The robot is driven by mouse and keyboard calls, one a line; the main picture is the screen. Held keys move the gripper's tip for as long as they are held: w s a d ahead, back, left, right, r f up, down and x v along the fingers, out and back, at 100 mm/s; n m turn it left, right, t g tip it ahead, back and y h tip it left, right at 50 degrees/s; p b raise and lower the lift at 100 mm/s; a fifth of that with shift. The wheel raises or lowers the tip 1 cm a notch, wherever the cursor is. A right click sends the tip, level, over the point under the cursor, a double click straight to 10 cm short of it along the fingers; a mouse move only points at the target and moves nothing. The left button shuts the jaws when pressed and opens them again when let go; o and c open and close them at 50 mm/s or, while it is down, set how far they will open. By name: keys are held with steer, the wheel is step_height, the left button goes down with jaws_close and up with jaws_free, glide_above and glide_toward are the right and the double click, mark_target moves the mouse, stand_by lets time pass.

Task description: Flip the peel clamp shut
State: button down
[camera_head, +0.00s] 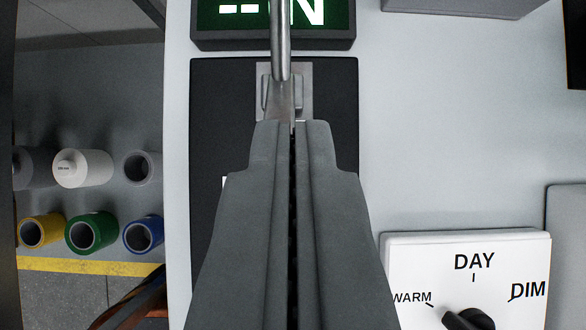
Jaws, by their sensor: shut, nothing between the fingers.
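The peel clamp (281,45) shows a metal lever rod that rises toward the top of the view from a bracket (301,85) on a black plate (225,115). My gripper (293,128) fills the middle of the view, its two grey fingers pressed together with nothing between them. The fingertips overlap the lower part of the bracket in the picture. I cannot tell whether they touch it. The fingers hide the lower part of the clamp and much of the black plate.
A green-lit display (228,14) sits above the plate. A white dial panel (420,262) marked WARM, DAY and DIM, with a black knob (470,319), is at lower right. At left, several coloured rolls (92,232) lie beyond the pale panel's edge.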

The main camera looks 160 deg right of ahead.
steer(key=shift+s+d+f+t, duration=0.15)
steer(key=shift+s+f+t, duration=0.55)
steer(key=shift+t, duration=0.4)
steer(key=shift+s+d+f, duration=0.15)
steer(key=shift+s+f, duration=0.65)
steer(key=shift+f, duration=0.25)
steer(key=shift+s+f, duration=0.2)
steer(key=shift+f, duration=0.35)
steer(key=shift+s+f, duration=0.15)
steer(key=shift+f, duration=0.35)
steer(key=shift+y, duration=0.3)
steer(key=v, duration=1.2)
steer(key=shift+s, duration=0.2)
